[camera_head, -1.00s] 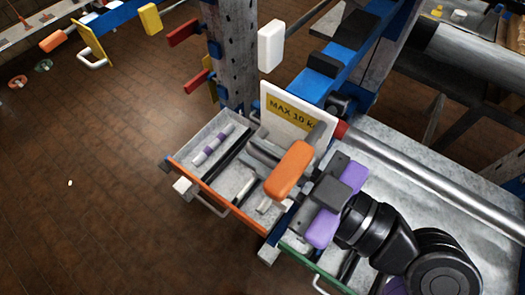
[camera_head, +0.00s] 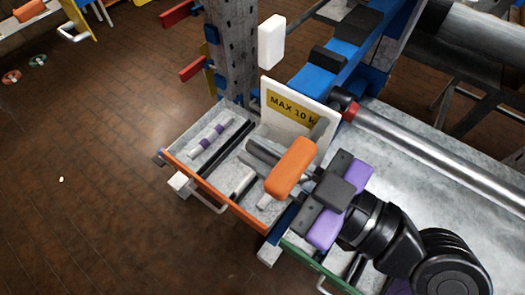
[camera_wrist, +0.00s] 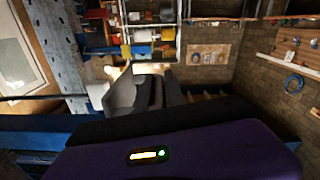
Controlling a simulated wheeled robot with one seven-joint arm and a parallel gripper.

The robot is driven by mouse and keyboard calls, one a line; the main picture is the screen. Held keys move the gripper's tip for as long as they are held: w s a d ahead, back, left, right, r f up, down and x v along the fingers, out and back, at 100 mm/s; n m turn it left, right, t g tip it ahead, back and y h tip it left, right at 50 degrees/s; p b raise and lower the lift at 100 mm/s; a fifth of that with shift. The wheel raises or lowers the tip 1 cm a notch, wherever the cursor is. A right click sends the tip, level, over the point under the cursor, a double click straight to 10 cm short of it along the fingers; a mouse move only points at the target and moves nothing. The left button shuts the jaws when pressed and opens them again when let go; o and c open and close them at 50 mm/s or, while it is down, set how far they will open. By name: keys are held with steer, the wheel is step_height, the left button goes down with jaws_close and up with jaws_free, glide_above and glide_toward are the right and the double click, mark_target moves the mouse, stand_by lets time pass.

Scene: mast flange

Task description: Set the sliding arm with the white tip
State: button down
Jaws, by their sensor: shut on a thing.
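The white tip (camera_head: 271,41) is an upright rounded block beside the perforated grey mast (camera_head: 235,60) in the head view.
A white "MAX 10 kg" plate (camera_head: 300,112) stands just behind my gripper. An open orange-fronted drawer (camera_head: 222,190) lies below, holding a purple-banded rod (camera_head: 208,138). A blue beam (camera_head: 345,65) and a long metal tube (camera_head: 440,160) lie to the right. Brown floor at left is open.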

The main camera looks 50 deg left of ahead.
steer(key=shift+f+b, duration=1.05)
steer(key=shift+f, duration=0.55)
steer(key=c, duration=1.4)
jaws_free()
steer(key=v, duration=0.8)
steer(key=shift+b, duration=0.35)
steer(key=shift+s, duration=0.1)
